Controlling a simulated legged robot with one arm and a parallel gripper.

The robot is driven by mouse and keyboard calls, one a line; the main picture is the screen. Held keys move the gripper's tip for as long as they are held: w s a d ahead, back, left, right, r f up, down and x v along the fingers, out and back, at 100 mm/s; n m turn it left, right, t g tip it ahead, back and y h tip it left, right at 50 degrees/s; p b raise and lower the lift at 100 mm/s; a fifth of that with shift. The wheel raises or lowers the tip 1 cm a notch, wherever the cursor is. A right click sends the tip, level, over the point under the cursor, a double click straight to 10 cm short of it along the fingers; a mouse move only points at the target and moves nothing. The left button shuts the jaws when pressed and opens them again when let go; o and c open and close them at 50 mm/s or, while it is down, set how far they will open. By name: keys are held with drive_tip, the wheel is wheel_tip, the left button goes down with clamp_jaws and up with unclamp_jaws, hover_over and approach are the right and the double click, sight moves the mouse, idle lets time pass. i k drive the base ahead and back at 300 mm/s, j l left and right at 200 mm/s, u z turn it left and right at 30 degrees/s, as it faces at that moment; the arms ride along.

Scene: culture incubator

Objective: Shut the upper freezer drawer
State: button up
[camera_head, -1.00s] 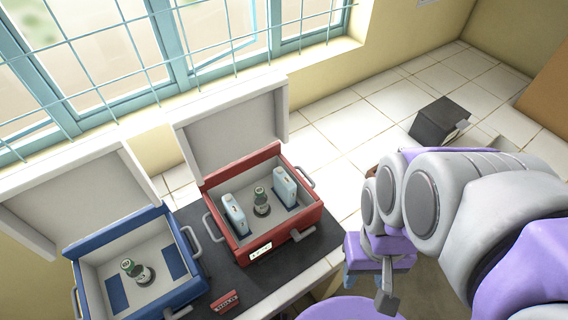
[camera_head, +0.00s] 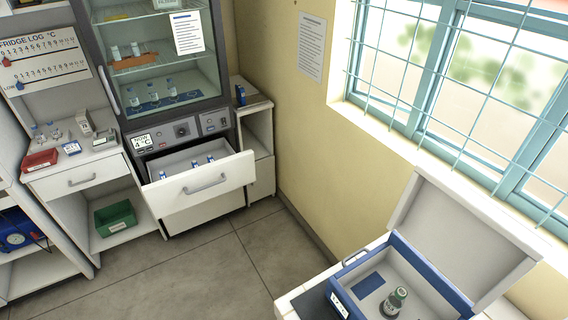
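The upper freezer drawer (camera_head: 168,193) stands pulled out below the glass-fronted fridge (camera_head: 170,60), on the left side of the view. It has a white front with a grey bar handle (camera_head: 204,184). Several small blue-and-white vials (camera_head: 196,163) stand inside it. A second white front (camera_head: 207,211) shows directly under it, partly hidden by the open drawer. My gripper is not in view, and no part of my arm shows near the drawer.
Open grey floor (camera_head: 190,265) lies in front of the drawer. An open blue cool box (camera_head: 350,258) holding a bottle (camera_head: 393,302) stands at lower right. A counter with a drawer (camera_head: 85,180) and a green bin (camera_head: 115,217) are left of the fridge. A narrow shelf (camera_head: 258,140) stands right.

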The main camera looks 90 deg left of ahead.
sight(185, 186)
drive_tip(key=k+u, duration=0.15)
drive_tip(key=u, duration=1.4)
drive_tip(key=i+l+u, duration=0.1)
drive_tip(key=u, duration=1.85)
drive_tip(key=i+j+z, duration=0.25)
drive_tip(key=z, duration=0.25)
drive_tip(key=i+j+z, duration=0.2)
drive_tip(key=j+z, duration=0.3)
drive_tip(key=i+j, duration=0.1)
drive_tip(key=j, duration=0.3)
drive_tip(key=i+j+z, duration=0.1)
drive_tip(key=j, duration=0.3)
drive_tip(key=i+j, duration=0.15)
drive_tip(key=j, duration=0.25)
drive_tip(key=i+j, duration=0.1)
drive_tip(key=j, duration=0.3)
drive_tip(key=i+j+z, duration=0.1)
drive_tip(key=j, duration=0.3)
